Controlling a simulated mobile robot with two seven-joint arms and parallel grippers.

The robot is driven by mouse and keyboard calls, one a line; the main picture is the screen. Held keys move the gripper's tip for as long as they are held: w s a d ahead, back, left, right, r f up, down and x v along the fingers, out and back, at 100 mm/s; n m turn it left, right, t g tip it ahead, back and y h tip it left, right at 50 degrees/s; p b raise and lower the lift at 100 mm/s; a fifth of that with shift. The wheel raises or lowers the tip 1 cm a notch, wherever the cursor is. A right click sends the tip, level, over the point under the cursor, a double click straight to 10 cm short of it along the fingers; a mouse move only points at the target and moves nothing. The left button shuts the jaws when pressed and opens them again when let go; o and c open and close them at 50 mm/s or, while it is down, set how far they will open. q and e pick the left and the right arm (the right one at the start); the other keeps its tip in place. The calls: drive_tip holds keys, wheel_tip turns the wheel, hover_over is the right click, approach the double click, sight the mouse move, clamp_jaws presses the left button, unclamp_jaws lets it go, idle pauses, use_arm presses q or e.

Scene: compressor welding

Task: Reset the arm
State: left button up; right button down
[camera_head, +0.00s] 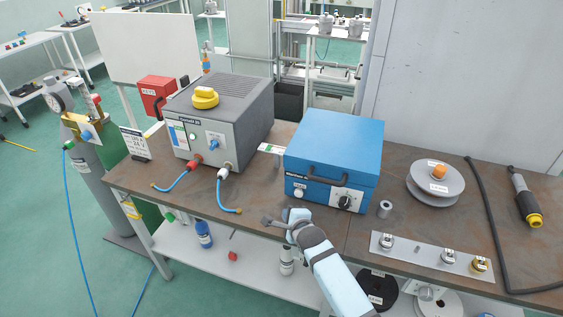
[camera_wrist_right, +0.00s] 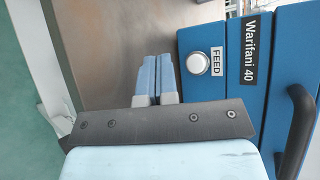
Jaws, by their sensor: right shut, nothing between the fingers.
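My right gripper (camera_head: 296,214) is in front of the brown workbench (camera_head: 150,178), near the lower front of the blue box-shaped machine (camera_head: 333,147). Its arm comes up from the bottom of the head view. In the right wrist view its two blue fingers (camera_wrist_right: 157,78) lie side by side, shut with nothing between them. The blue machine (camera_wrist_right: 208,95) is to the right of the fingers in that view, with a white button labelled FEED (camera_wrist_right: 198,63) and a dark handle (camera_wrist_right: 298,130). My left gripper is not in view.
A grey welding unit (camera_head: 222,118) with hoses stands at the bench's left. To the right are a small metal cylinder (camera_head: 384,209), a spool (camera_head: 436,190), a metal plate with fittings (camera_head: 418,252), a black cable (camera_head: 489,215) and a torch (camera_head: 522,198). Gas cylinders (camera_head: 100,178) stand left.

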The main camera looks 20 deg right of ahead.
drive_tip(key=s+d+r+n+g, duration=0.3)
drive_tip(key=s+n, duration=0.5)
drive_tip(key=s, duration=0.5)
drive_tip(key=s+d+r+n+g+h, duration=0.1)
drive_tip(key=s+d+r+n+g, duration=0.15)
drive_tip(key=s+n, duration=0.75)
drive_tip(key=s+d+r+n+g, duration=0.3)
drive_tip(key=s+r+n+g, duration=0.15)
drive_tip(key=s, duration=1.15)
drive_tip(key=w+a+f+t+y+p, duration=0.1)
drive_tip(key=w+a+f+t, duration=0.2)
drive_tip(key=f, duration=0.3)
drive_tip(key=w+a+f+n+t+y+p, duration=0.1)
drive_tip(key=w+a+f+t, duration=0.2)
drive_tip(key=a+f+t, duration=0.1)
drive_tip(key=shift+f+t+y, duration=0.4)
drive_tip(key=shift+f+t, duration=0.1)
drive_tip(key=shift+f, duration=0.4)
